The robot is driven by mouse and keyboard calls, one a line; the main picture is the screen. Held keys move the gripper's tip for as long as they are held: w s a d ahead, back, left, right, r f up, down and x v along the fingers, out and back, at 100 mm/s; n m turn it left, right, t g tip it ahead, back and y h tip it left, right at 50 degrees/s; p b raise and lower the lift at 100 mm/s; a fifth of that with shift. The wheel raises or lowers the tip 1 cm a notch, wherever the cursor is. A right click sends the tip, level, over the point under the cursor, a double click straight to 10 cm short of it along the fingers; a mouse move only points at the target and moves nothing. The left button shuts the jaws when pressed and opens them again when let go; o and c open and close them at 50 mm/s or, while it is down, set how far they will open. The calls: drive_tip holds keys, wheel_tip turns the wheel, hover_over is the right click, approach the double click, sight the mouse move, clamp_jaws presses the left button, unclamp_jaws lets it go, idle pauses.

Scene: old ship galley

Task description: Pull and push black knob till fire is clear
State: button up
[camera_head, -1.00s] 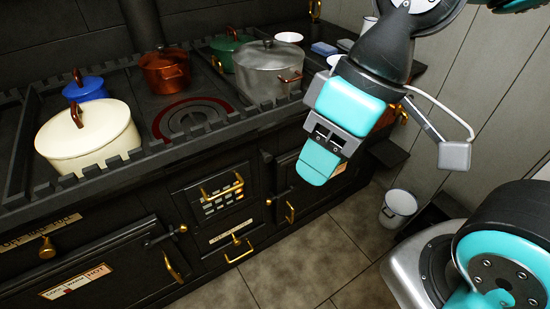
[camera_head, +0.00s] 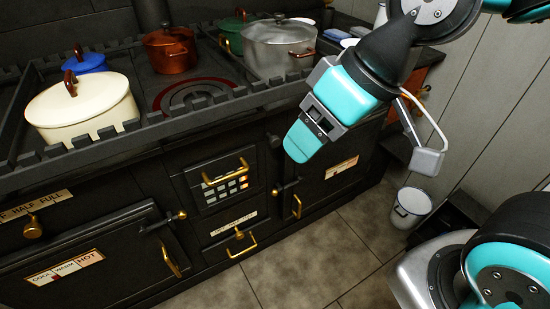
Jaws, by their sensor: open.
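The black stove (camera_head: 110,180) fills the left and middle of the view. A small dark knob-like part (camera_head: 275,141) sits on its front, right of the grate; I cannot tell for sure that it is the black knob. The barred grate (camera_head: 226,187) glows orange behind a brass handle. My gripper (camera_head: 303,138), with teal fingers, hangs in front of the stove, to the right of the grate and dark part in the picture. It is open, with nothing visible in it. The far side of the jaws is hidden.
Pots stand on the railed stove top: cream (camera_head: 85,108), blue (camera_head: 85,62), copper (camera_head: 170,50), green (camera_head: 232,32) and grey (camera_head: 278,48). Brass handles (camera_head: 241,243) jut from the front. A white bucket (camera_head: 411,208) stands right. The floor (camera_head: 320,250) between is clear.

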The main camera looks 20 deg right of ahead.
drive_tip(key=w+d+f+m+t+b, duration=0.1)
drive_tip(key=w+f+t+b, duration=0.3)
drive_tip(key=f+b, duration=0.5)
drive_tip(key=w+d+f+m+t+b, duration=0.1)
drive_tip(key=w+f+t+b, duration=0.1)
drive_tip(key=w+f+b, duration=0.5)
drive_tip(key=t+h+b, duration=0.2)
drive_tip(key=t+b, duration=0.7)
drive_tip(key=b, duration=0.6)
approach(276, 144)
drive_tip(key=w+p, duration=0.1)
drive_tip(key=w, duration=0.2)
drive_tip(key=w+a+p, duration=0.1)
drive_tip(key=w+p, duration=0.1)
drive_tip(key=w, duration=0.2)
drive_tip(key=w+p, duration=0.1)
drive_tip(key=w, duration=0.3)
drive_tip(key=shift+a, duration=0.35)
drive_tip(key=shift+s, duration=0.1)
drive_tip(key=shift+c, duration=0.2)
